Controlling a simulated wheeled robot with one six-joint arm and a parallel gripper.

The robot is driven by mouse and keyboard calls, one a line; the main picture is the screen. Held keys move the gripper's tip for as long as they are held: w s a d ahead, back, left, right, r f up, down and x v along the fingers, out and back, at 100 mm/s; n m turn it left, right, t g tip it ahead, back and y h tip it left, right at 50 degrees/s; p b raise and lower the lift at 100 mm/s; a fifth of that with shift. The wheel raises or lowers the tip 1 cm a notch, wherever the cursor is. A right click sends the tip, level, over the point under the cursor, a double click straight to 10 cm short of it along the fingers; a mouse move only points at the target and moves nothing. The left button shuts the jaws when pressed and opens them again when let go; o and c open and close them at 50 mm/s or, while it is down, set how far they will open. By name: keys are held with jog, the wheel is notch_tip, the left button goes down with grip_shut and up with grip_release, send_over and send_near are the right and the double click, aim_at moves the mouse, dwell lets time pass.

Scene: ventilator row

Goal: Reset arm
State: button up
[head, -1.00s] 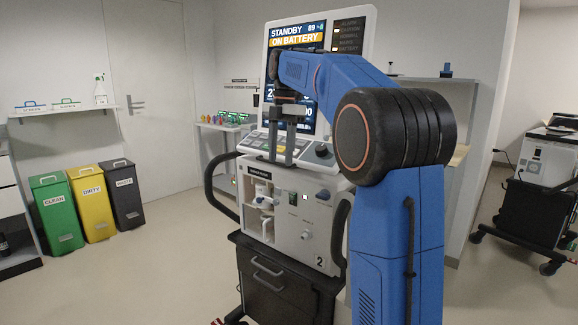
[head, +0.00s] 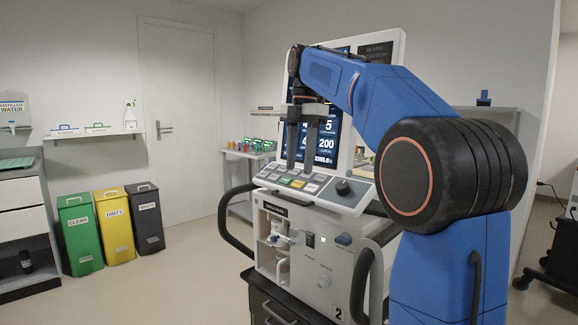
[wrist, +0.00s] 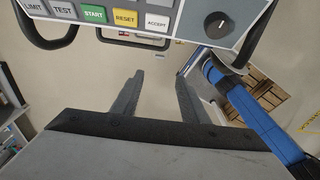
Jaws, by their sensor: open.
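My gripper (head: 300,165) is open and empty, with both fingers pointing down in front of the ventilator's screen (head: 345,150). In the wrist view its two dark fingers (wrist: 160,82) are spread apart over the floor, with nothing between them. My blue arm reaches up from the right and hides part of the screen. The ventilator (head: 330,255), marked 2, has a control panel (head: 310,186) with a row of coloured buttons and a dark knob. In the wrist view, the panel's START button (wrist: 93,14), RESET button (wrist: 125,19) and knob (wrist: 216,25) show at the top, apart from the fingers.
Green (head: 80,240), yellow (head: 115,230) and black (head: 147,225) bins stand at the left. A wall shelf (head: 95,137) holds a spray bottle (head: 130,117). A side table (head: 248,154) with small coloured items stands behind the ventilator. Open floor lies between bins and ventilator.

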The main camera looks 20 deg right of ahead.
jog(key=s+a+f+m+t, duration=0.2)
jog(key=s+f+m, duration=0.9)
jog(key=s+f, duration=0.4)
jog(key=s+a+f+m+t+h, duration=0.1)
jog(key=s+a+f+m+t, duration=0.1)
jog(key=s+f+m, duration=0.9)
jog(key=s+f+t, duration=0.1)
jog(key=s+f, duration=0.3)
jog(key=f, duration=0.4)
jog(key=shift+a, duration=0.15)
dwell(1.1)
